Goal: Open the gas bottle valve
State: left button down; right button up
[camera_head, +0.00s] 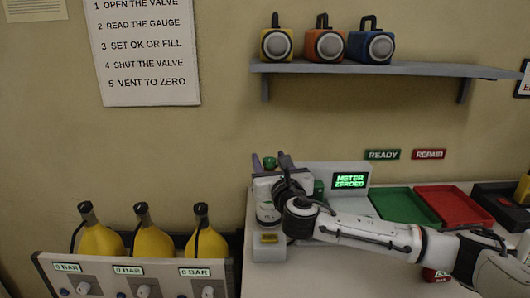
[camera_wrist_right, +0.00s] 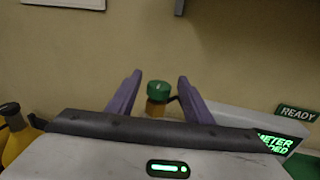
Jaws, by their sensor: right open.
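A green round knob (camera_head: 269,162), likely the valve, shows between the purple fingers of my right gripper (camera_head: 270,158) at the back of the white bench. In the right wrist view the green knob (camera_wrist_right: 158,87) sits on a brass-coloured body (camera_wrist_right: 156,108). It lies ahead between the two open fingers (camera_wrist_right: 159,78), with a gap on each side. I cannot tell how far beyond the fingertips it stands. What is below the brass body is hidden by my gripper. My left gripper is not in view.
A meter box (camera_head: 349,181) reads "METER ZEROED" just right of my gripper. A green tray (camera_head: 405,206) and a red tray (camera_head: 453,205) lie further right. Several yellow bottles (camera_head: 152,243) stand left. A shelf (camera_head: 385,68) with three coloured devices hangs above.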

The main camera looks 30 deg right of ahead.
jog(key=shift+x, duration=2.1)
jog(key=c, duration=1.1)
